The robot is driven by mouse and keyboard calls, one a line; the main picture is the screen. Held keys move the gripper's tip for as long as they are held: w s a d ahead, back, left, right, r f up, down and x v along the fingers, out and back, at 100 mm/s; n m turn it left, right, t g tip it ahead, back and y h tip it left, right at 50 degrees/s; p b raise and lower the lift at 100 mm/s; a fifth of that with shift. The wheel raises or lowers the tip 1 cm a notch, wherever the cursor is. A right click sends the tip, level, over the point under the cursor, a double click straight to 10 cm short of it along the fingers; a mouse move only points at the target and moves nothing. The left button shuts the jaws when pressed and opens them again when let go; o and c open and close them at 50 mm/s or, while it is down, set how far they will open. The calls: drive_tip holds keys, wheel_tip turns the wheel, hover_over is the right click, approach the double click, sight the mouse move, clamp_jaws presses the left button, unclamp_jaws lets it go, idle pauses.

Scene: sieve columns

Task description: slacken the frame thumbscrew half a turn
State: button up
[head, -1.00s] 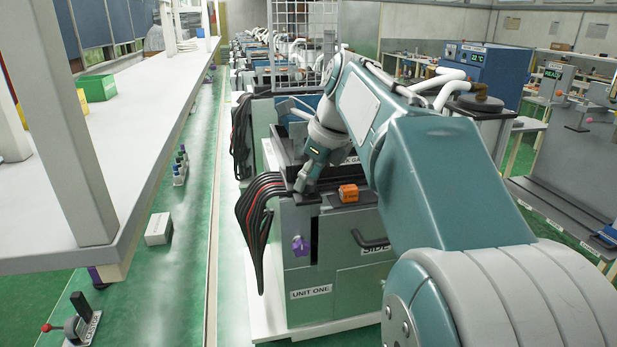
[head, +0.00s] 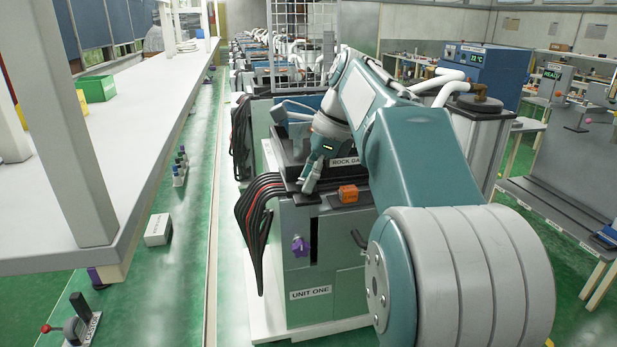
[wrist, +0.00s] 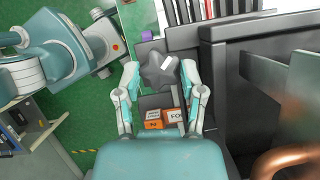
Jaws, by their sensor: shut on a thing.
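A dark grey lobed knob with a white mark, which looks like the frame thumbscrew (wrist: 157,75), sits between the fingers of my gripper (wrist: 160,80) in the wrist view. The two fingers press on it from left and right. In the head view my gripper (head: 307,184) points down at the top front of the machine labelled UNIT ONE (head: 330,285), and the knob is hidden there behind the fingers. In the wrist view, the white mark lies slanted near the knob's upper right.
An orange labelled block (head: 348,193) sits just right of my gripper; the wrist view also shows it (wrist: 165,118). Dark cables (head: 262,215) with a red one hang at the machine's left. A purple knob (head: 300,246) is on its front. A long white bench (head: 130,130) runs at left.

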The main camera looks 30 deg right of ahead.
drive_tip(key=shift+f, duration=0.15)
drive_tip(key=o, duration=1.1)
drive_tip(key=shift+o, duration=0.2)
